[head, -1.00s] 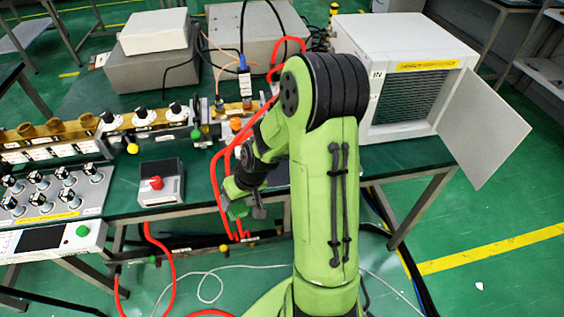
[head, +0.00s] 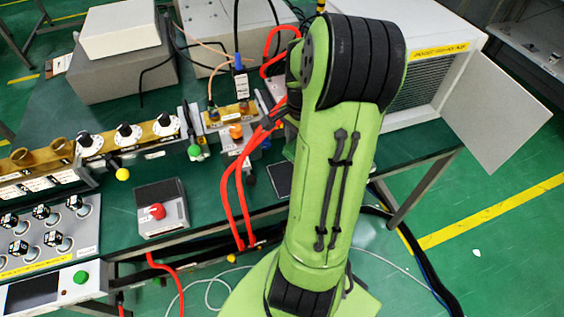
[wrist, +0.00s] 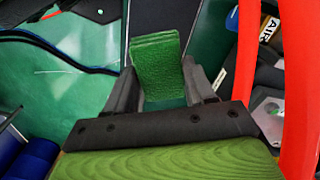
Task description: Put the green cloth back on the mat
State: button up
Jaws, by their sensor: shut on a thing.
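The green cloth (wrist: 157,62) is a small folded piece held between the two dark fingers of my gripper (wrist: 160,88) in the wrist view. A dark grey flat surface (wrist: 166,14), which looks like the mat, lies just beyond the cloth at the top of that view. I cannot tell whether the cloth touches it. In the head view the mat (head: 279,180) is a dark rectangle near the table's front edge, partly hidden by my arm. My gripper and the cloth are hidden behind my arm there.
Red tubes (head: 240,195) loop beside the mat and pass close to my gripper on the right of the wrist view (wrist: 298,90). A grey box with a red button (head: 161,208) stands left. The white cabinet's open door (head: 495,112) juts out at right.

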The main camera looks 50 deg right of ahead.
jog(key=f+b, duration=0.3)
jog(key=f, duration=0.7)
jog(key=shift+s+b, duration=0.2)
jog(key=shift+b, duration=0.15)
jog(key=o, duration=0.9)
jog(key=shift+o, duration=0.2)
notch_tip(320, 180, up, 12)
jog(key=p, duration=0.4)
jog(key=shift+r+p, duration=0.15)
jog(key=shift+p, duration=0.2)
jog(key=a+r+n+t+h, duration=0.1)
jog(key=a+r+n+t, duration=0.1)
jog(key=a+r+n, duration=0.6)
jog(key=a+r+n+t+h, duration=0.1)
jog(key=a+r+n, duration=0.3)
jog(key=a, duration=0.8)
jog(key=s+a+n+t+y, duration=0.2)
jog(key=s+a+n, duration=0.3)
jog(key=a+n, duration=0.2)
jog(key=shift+f+n+t, duration=0.15)
jog(key=shift+n+t, duration=0.15)
